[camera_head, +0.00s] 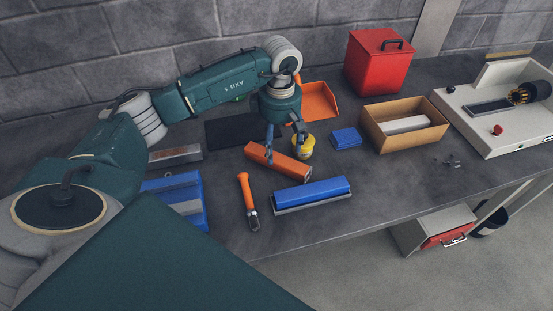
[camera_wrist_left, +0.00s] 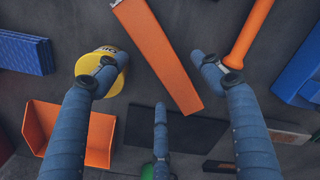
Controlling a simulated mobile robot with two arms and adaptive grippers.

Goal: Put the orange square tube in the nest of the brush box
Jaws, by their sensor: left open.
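The orange square tube (camera_head: 280,161) lies on the grey table, angled from upper left to lower right. It also shows in the left wrist view (camera_wrist_left: 160,52), between my spread fingers. My left gripper (camera_head: 286,150) is open and empty over the tube; it also shows in the wrist view (camera_wrist_left: 152,72). I cannot tell how high above the tube the fingertips are. The white brush box (camera_head: 467,103) is at the far right, with a dark round brush (camera_head: 530,92) on it and a long recess (camera_head: 489,106), seemingly the nest. My right gripper is out of view.
A yellow tub (camera_head: 303,147) stands close beside the tube and a finger. Near it are a blue pad stack (camera_head: 346,138), a blue bar (camera_head: 312,194) and an orange-handled tool (camera_head: 247,197). A cardboard box (camera_head: 382,145) and a red bin (camera_head: 376,67) stand toward the brush box.

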